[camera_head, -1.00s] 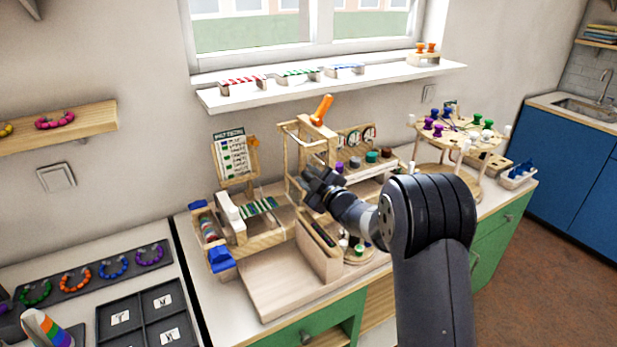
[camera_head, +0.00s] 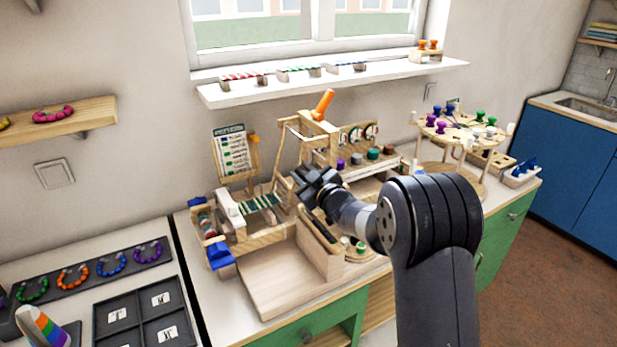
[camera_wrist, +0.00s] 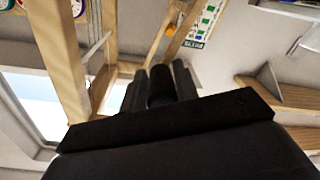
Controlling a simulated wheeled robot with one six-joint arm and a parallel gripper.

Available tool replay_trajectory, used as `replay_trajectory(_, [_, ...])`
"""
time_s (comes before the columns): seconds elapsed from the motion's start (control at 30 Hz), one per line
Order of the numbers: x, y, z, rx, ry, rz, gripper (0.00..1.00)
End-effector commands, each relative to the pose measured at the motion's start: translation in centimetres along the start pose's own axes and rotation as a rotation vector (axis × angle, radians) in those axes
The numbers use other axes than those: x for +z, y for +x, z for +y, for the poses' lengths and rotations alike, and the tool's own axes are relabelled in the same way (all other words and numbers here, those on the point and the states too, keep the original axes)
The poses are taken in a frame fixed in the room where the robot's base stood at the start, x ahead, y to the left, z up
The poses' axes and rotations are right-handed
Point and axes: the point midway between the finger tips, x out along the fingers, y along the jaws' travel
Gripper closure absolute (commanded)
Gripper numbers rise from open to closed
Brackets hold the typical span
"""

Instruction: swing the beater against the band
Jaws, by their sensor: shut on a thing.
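The beater (camera_head: 279,158) is a pale wooden swinging frame. It hangs from the upright of the wooden loom, below an orange lever (camera_head: 322,105). The band (camera_head: 260,203), striped green and white, lies flat on the loom to the left of the beater's lower end. My gripper (camera_head: 306,182) is at the lower part of the beater and is shut on it. The exact grip is hidden behind my dark fingers in the head view. In the wrist view my fingers (camera_wrist: 160,78) close around a dark rounded piece, with wooden bars beyond.
A pattern card (camera_head: 234,155) stands behind the band. Several coloured knobs (camera_head: 372,153) line a shelf to the right. A round peg stand (camera_head: 455,130) is farther right. A bare wooden tray (camera_head: 285,275) lies in front. A dark compartment tray (camera_head: 145,315) is at lower left.

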Motion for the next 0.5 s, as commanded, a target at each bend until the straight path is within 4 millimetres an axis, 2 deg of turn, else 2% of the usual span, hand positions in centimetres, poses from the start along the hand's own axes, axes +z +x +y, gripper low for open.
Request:
replay_trajectory(0.03, [-0.13,0.07,-0.82,-0.014,0.009,0.004,1.0])
replay_trajectory(0.37, [-0.35,0.1,-0.89,-0.014,0.023,0.005,1.0])
replay_trajectory(0.4, [-0.37,0.1,-0.89,-0.014,0.023,0.006,0.69])
replay_trajectory(0.5, [-0.45,0.12,-0.82,-0.013,0.023,0.007,0.6])
